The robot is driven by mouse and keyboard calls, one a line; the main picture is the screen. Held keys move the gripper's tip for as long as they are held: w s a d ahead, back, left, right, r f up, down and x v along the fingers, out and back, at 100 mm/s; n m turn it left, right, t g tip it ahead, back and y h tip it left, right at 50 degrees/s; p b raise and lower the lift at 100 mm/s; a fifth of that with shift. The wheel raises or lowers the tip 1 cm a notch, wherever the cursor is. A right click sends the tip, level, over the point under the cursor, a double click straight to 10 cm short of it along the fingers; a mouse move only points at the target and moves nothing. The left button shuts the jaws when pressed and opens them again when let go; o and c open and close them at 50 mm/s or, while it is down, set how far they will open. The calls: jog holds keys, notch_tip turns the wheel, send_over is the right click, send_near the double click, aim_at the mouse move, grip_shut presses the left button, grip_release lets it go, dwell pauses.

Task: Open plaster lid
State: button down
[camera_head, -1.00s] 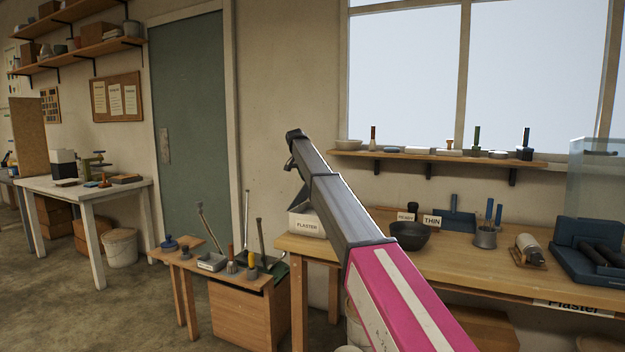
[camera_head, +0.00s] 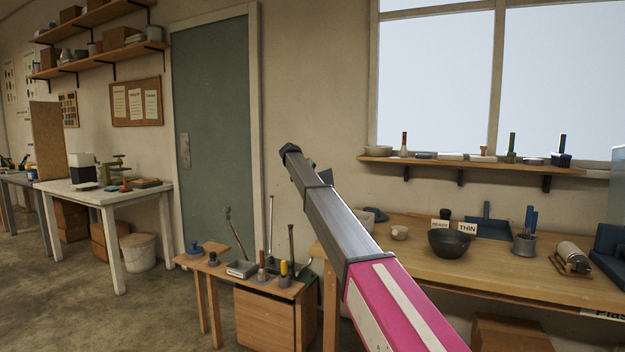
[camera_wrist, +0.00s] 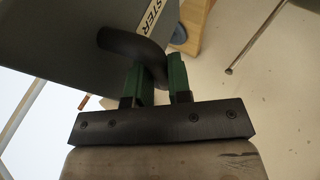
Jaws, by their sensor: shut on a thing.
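In the wrist view, my gripper (camera_wrist: 160,85) has its two green fingers shut on a dark curved handle (camera_wrist: 128,42). The handle stands out from a grey panel (camera_wrist: 60,45), which fills the upper left of that view. A white label (camera_wrist: 148,18) on the panel's edge shows the letters "STER". Whether the lid stands apart from its container cannot be told.
A wooden workbench (camera_head: 510,268) at right holds a black bowl (camera_head: 449,242), a small cup (camera_head: 399,233) and a "THIN" card (camera_head: 467,228). A low wooden stand (camera_head: 270,292) with tools is left of my arm. Open floor (camera_head: 150,320) lies at front left.

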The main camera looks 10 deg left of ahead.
jog(key=shift+a+f+h, duration=0.5)
jog(key=shift+f, duration=0.3)
jog(key=c, duration=1.1)
grip_release()
jog(key=shift+w+r, duration=0.1)
jog(key=shift+o, duration=0.2)
jog(key=shift+r, duration=0.1)
jog(key=shift+w, duration=0.1)
jog(key=v, duration=1)
jog(key=shift+a+r, duration=0.25)
jog(key=shift+a, duration=0.05)
